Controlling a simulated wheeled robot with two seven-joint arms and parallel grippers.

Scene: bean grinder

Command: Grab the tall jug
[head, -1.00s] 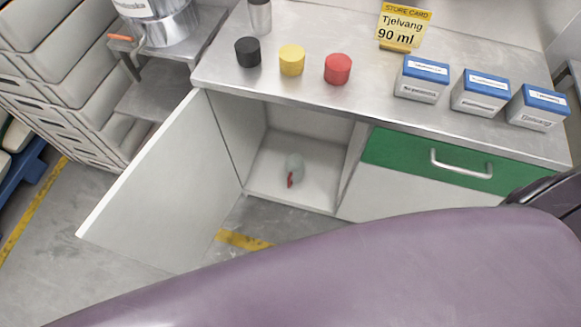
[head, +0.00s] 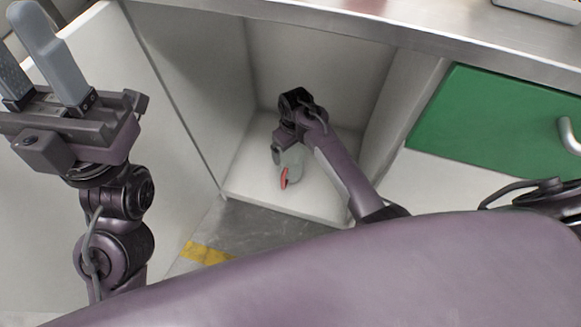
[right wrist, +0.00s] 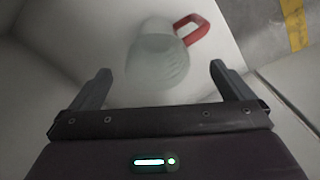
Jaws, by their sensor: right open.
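The jug is translucent grey-green with a red handle. It stands inside the open cabinet in the head view (head: 293,160) and shows in the right wrist view (right wrist: 160,62). My right gripper (right wrist: 160,70) is open, with its fingers spread on either side of the jug's near end. Most of the jug lies beyond the fingertips, and I see no finger pressed on it. In the head view my right gripper (head: 284,142) reaches into the cabinet above the jug and hides its upper part. My left gripper (head: 16,38) is raised at the far left, open and empty.
The white cabinet (head: 205,65) has side walls close around my right arm. Its open door (head: 130,95) is at the left, behind my left arm. A green drawer front (head: 490,130) is at the right, and the steel counter edge (head: 330,28) runs above.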

